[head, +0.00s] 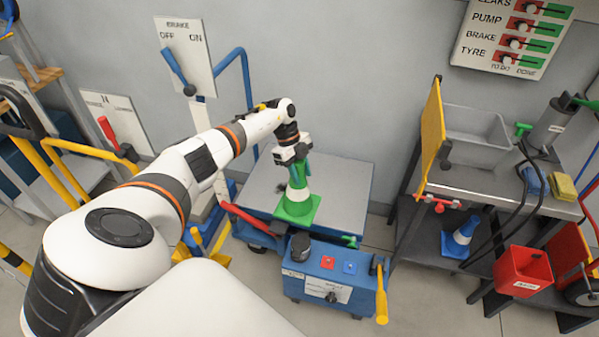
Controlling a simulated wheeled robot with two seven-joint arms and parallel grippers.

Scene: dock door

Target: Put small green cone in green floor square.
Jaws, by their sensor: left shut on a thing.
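The small green cone (298,203) has a square green base and a white band. My left gripper (293,160) is shut on its top. The cone is upright in front of the grey top of a blue-edged cart, at the cart's near side; I cannot tell whether its base touches the cart. The green floor square does not show in the head view. My right gripper is not in view.
The cart (345,190) stands by the wall, with a blue control box (335,275) before it. A workbench (500,187) at right holds a grey bin (473,137). A blue cone (461,238) stands on its lower shelf; a red bin (523,271) is nearby.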

